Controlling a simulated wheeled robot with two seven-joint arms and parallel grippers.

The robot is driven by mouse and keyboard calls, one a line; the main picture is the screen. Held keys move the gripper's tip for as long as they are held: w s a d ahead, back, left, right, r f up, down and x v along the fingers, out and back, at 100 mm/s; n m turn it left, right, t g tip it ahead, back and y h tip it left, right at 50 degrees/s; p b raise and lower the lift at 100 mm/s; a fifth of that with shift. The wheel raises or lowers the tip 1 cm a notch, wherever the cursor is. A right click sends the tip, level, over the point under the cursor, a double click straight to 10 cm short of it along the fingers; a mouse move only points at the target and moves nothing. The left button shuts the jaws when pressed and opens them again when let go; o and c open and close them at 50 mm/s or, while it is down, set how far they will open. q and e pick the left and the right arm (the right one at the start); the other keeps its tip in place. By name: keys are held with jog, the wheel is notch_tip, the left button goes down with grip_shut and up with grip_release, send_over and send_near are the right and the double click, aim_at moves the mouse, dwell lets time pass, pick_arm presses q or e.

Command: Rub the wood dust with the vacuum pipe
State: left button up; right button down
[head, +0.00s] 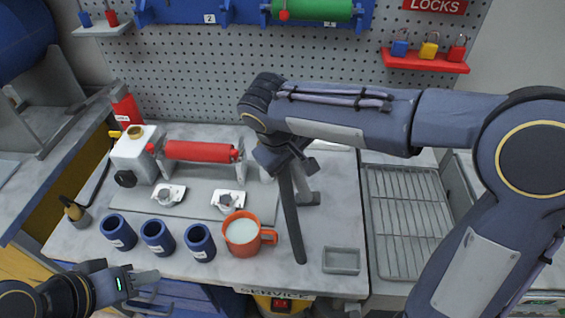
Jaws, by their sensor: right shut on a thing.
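My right gripper (290,165) is shut on the dark vacuum pipe (292,222). The pipe hangs steeply down, tilted slightly, with its lower end by the front part of the grey worktop, right of the orange mug. I cannot tell whether that end touches the worktop. My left gripper (148,287) is low at the left, in front of the worktop edge, its fingers apart and empty. I cannot make out any wood dust; the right arm and gripper hide part of the worktop's back.
The worktop (335,215) holds an orange mug (241,234), several blue cups (158,237), a roller machine with a red roller (200,151) and a small grey tray (341,260). A wire rack (408,220) lies at the right. Worktop between pipe and rack is mostly clear.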

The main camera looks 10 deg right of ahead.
jog(key=s+d+b, duration=0.1)
jog(key=s+d, duration=0.1)
jog(key=d, duration=0.7)
jog(key=shift+s+d, duration=0.2)
jog(key=shift+s, duration=0.05)
dwell(0.5)
jog(key=shift+f, duration=0.1)
notch_tip(320, 180, up, 6)
jog(key=p, duration=0.4)
jog(key=shift+p, duration=0.4)
notch_tip(320, 180, up, 3)
jog(key=shift+p, duration=1.2)
